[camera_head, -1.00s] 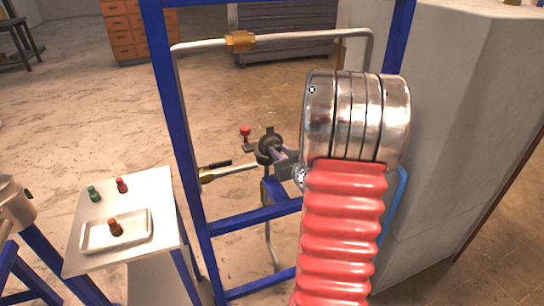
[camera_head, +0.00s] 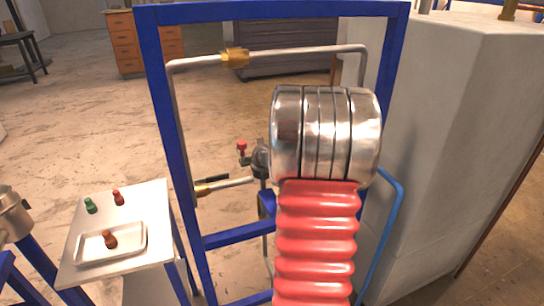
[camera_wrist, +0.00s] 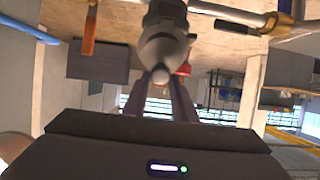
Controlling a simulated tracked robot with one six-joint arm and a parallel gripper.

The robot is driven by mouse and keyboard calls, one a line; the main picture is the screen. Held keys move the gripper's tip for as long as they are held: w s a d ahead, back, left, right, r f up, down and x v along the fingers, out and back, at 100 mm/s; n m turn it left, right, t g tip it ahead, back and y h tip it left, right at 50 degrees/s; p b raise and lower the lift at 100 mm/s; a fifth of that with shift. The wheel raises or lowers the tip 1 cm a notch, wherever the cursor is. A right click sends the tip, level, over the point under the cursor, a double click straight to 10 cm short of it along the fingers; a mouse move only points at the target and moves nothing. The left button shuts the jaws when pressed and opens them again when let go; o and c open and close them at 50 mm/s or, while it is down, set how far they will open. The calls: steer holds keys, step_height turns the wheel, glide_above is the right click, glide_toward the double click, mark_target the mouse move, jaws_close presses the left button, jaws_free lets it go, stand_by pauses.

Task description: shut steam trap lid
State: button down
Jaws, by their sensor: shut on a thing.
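The steam trap (camera_head: 260,162) is a dark body on the pipework inside the blue frame, partly hidden behind my arm in the head view. A red knob (camera_head: 241,146) stands just left of it. In the wrist view, the grey rounded steam trap lid (camera_wrist: 165,48) is straight ahead of my gripper (camera_wrist: 160,88). The dark fingers are shut on its narrow pale end. In the head view my arm hides the gripper, and how far the lid stands open cannot be told.
The blue frame (camera_head: 155,120) and its bent pipe (camera_head: 300,52) surround the trap closely. A pale cabinet (camera_head: 460,130) stands close on the right. A small table (camera_head: 75,270) at left holds a white tray (camera_head: 85,257) and small coloured pegs.

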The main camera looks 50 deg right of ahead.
steer(key=w+d, duration=0.1)
steer(key=w+d+r, duration=0.1)
steer(key=w, duration=0.1)
steer(key=shift+w+d, duration=0.1)
steer(key=shift+w, duration=0.1)
steer(key=c, duration=1.9)
jaws_free()
steer(key=shift+f, duration=0.3)
steer(key=o, duration=0.4)
steer(key=shift+r, duration=0.1)
steer(key=shift+s, duration=0.1)
steer(key=shift+v, duration=6.9)
